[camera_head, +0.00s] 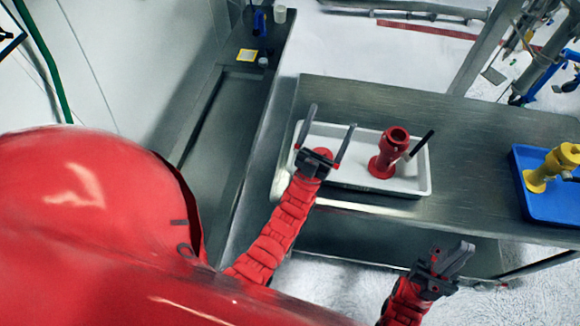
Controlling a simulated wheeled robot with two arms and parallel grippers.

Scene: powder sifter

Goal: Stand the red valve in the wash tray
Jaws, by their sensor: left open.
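The red valve (386,157) stands upright in the right half of a white tray (424,178). Its black handle points up and to the right. The white tray, which looks like the wash tray, lies on a grey metal table. My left gripper (332,118) is open and empty over the left part of the white tray, left of the valve and apart from it. My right gripper (462,256) is in front of the table's near edge, away from the valve. Its fingers overlap in this view, so its opening is unclear.
The metal table (475,150) is bare between the trays. A dark counter (215,150) on the left carries a white cup (280,14) and a blue item (259,22).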

